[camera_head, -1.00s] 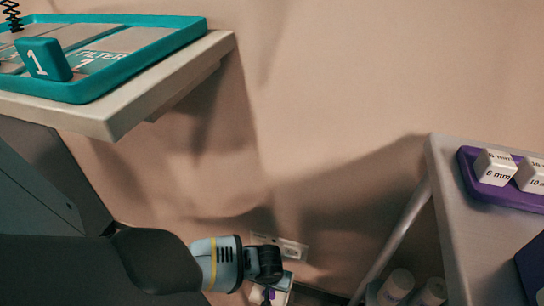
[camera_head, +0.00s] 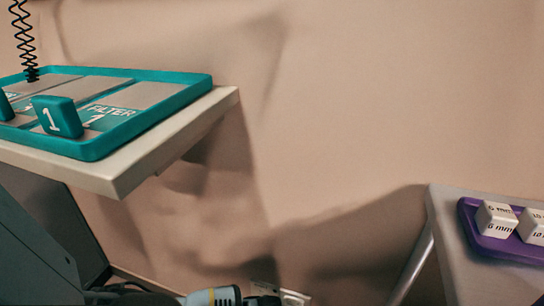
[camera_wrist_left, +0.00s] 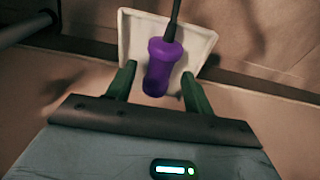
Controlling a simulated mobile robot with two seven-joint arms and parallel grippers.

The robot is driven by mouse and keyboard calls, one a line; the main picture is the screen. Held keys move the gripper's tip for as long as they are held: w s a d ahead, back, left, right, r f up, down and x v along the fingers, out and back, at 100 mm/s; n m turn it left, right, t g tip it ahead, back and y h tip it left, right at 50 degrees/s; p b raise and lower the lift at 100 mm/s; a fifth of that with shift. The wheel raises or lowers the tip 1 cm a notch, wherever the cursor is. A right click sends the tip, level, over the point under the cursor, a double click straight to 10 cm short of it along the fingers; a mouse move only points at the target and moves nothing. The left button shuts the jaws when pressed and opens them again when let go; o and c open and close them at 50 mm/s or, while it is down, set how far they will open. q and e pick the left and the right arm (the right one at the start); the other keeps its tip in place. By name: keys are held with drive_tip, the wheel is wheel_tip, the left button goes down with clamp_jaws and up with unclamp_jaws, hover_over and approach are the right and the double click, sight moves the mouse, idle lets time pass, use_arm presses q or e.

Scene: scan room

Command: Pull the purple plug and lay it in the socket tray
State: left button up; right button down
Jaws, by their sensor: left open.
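In the left wrist view the purple plug (camera_wrist_left: 162,66) has a dark cord running up from its far end. It lies between the two green fingers of my left gripper (camera_wrist_left: 158,73), which is open. A white square tray with a raised rim (camera_wrist_left: 135,32) is behind the plug. The plug's near end overlaps the tray's near edge; I cannot tell whether it touches the tray. My right gripper is not in view.
A teal tray (camera_head: 193,98) with numbered blocks sits on a shelf (camera_head: 110,183) at left. A purple tray (camera_head: 478,238) with white marked blocks is on a table (camera_head: 442,215) at right. A wall outlet (camera_head: 294,297) shows low at the wall between them.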

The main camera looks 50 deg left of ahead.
use_arm(q)
drive_tip(key=r+p, duration=0.1)
drive_tip(key=r, duration=0.1)
drive_tip(key=r+p, duration=0.1)
drive_tip(key=r, duration=0.1)
drive_tip(key=r+p, duration=0.1)
drive_tip(key=r, duration=0.2)
drive_tip(key=shift+s+d+p, duration=0.25)
drive_tip(key=shift+s+p, duration=0.15)
